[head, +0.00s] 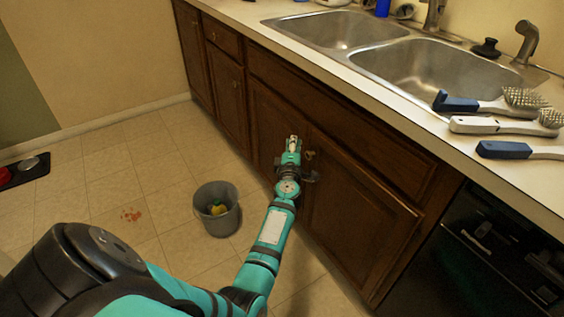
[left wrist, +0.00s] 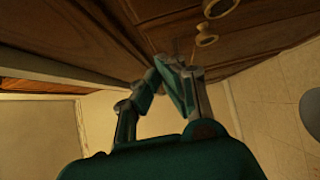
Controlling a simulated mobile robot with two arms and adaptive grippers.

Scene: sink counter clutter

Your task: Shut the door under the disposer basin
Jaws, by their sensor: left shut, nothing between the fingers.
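Two dark wooden doors are under the double sink, a left door (head: 266,122) and a right door (head: 352,215). Both look flush or nearly flush with the cabinet front; I cannot tell whether a narrow gap is left. The disposer itself is hidden, so the basins, far left (head: 338,30) and near right (head: 430,68), do not show which has it. My left gripper (head: 293,142) is shut and empty, close in front of the doors near their knobs. In the left wrist view its fingertips (left wrist: 163,66) are near the wood; contact is unclear. My right gripper is not in view.
A grey bin (head: 228,218) with something yellow and green inside stands on the floor left of my left arm. Several brushes lie on the counter (head: 415,108) at the right. A black appliance (head: 490,250) is right of the doors. Tiled floor at left is mostly clear.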

